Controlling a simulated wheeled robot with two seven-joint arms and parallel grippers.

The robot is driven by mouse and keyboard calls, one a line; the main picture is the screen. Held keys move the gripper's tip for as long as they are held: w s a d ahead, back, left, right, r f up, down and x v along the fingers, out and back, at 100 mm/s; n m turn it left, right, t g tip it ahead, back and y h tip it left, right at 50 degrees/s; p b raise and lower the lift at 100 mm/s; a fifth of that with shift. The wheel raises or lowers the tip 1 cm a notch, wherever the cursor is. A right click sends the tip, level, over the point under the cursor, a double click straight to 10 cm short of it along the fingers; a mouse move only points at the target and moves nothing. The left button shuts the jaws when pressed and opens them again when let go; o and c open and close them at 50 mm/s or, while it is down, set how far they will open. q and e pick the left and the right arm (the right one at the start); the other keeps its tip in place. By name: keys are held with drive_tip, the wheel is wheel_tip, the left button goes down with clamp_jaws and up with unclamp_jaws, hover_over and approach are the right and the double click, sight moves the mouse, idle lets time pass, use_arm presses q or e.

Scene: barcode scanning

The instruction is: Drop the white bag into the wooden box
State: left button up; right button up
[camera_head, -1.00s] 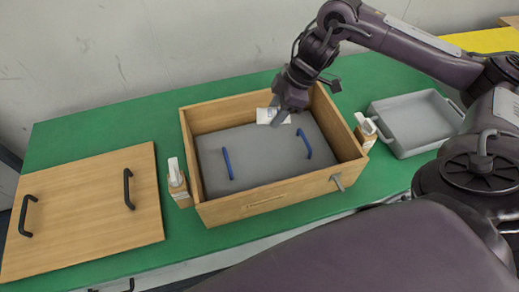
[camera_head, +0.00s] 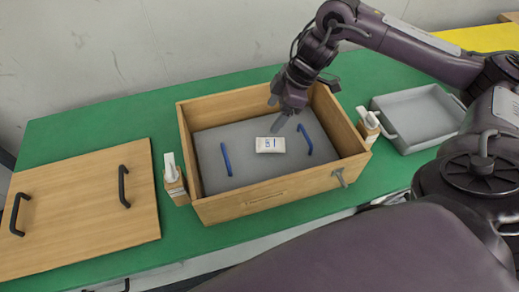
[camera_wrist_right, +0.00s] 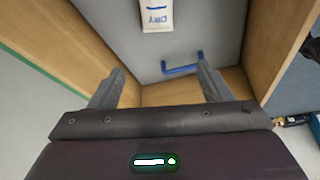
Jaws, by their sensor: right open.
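The white bag (camera_head: 270,145), with dark marks on it, lies on the grey panel inside the wooden box (camera_head: 240,203), between the two blue handles. In the right wrist view the bag (camera_wrist_right: 156,16) shows at the top edge, partly cut off, beyond the fingers. My right gripper (camera_head: 276,114) is above the back part of the box, apart from the bag. In the right wrist view my right gripper (camera_wrist_right: 160,88) has its fingers spread with nothing between them. My left gripper is not in view.
A wooden lid (camera_head: 80,212) with black handles lies on the green table (camera_head: 90,125) at the left. White-topped latches (camera_head: 172,170) stand at the box's sides. A grey tray (camera_head: 420,126) is at the right.

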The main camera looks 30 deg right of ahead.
drive_tip(key=p+v, duration=0.1)
drive_tip(key=v, duration=0.7)
drive_tip(key=shift+f, duration=0.15)
